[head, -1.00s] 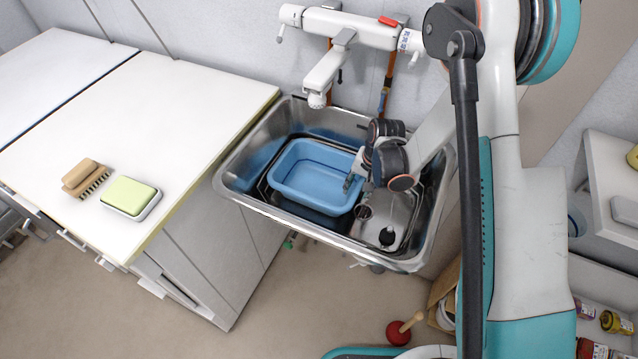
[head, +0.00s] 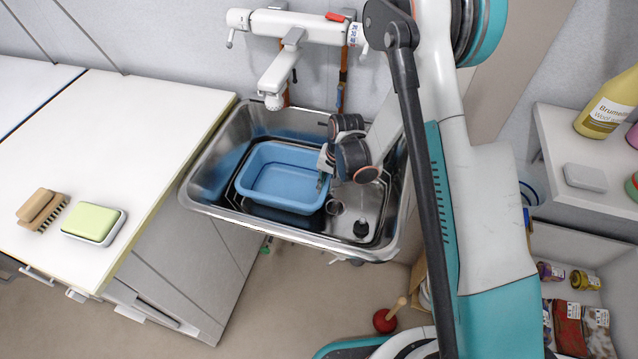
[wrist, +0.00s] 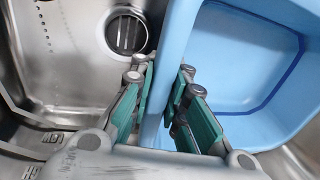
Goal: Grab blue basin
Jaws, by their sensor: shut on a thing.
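The blue basin (head: 284,180) sits inside the metal sink (head: 190,190), toward its left side. It also fills the right half of the wrist view (wrist: 240,60). My gripper (head: 322,180) is at the basin's right side, reaching down from the right. In the wrist view my gripper (wrist: 165,105) has one finger on each side of the basin's wall and is shut on it. The inside of the basin looks empty. My wrist hides a little of the basin's right edge in the head view.
A white tap (head: 275,75) hangs over the sink's back left. A drain (wrist: 127,32) lies beside the basin. A counter (head: 130,130) at the left holds a brush (head: 40,208) and a green sponge (head: 91,222). A shelf with bottles (head: 610,105) stands at the right.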

